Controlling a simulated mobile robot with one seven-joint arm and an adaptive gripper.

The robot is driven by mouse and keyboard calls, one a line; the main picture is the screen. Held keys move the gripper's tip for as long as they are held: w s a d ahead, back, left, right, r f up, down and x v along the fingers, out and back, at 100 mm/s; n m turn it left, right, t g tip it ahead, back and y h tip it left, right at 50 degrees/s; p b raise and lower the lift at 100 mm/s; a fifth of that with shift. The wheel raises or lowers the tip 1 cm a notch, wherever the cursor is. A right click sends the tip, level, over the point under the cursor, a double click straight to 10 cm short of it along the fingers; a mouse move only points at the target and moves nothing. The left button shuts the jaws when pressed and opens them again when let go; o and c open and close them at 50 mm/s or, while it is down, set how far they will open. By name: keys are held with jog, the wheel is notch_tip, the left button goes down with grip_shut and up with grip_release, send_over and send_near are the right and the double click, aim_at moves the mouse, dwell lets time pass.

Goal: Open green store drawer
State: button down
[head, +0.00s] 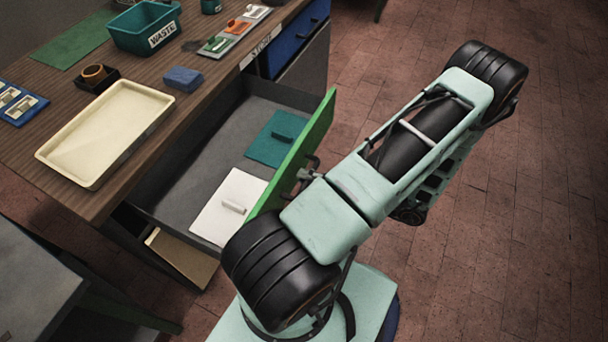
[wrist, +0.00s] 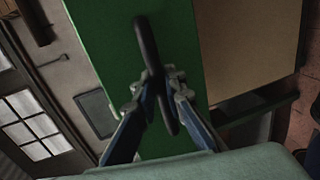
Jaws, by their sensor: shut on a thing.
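The green store drawer (head: 306,148) is pulled well out from under the wooden workbench in the head view. Its grey inside holds a teal plate (head: 268,146) and a white plate (head: 226,212), each with a small handle. The green drawer front also fills the middle of the wrist view (wrist: 105,55). My gripper (wrist: 160,90) is shut on the dark bar handle (wrist: 147,42) of that front, one finger on each side. In the head view my arm covers part of the front, and the fingertips are mostly hidden.
The workbench top (head: 70,85) carries a cream tray (head: 62,157), a blue sponge-like block (head: 183,79) and a teal waste bin (head: 128,40). A blue-fronted drawer (head: 290,42) is farther along. A grey table (head: 30,285) stands at lower left. The brick floor at right is clear.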

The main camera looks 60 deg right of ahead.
jog(key=c, duration=2)
grip_release()
jog(key=v, duration=1.2)
jog(key=shift+d, duration=0.1)
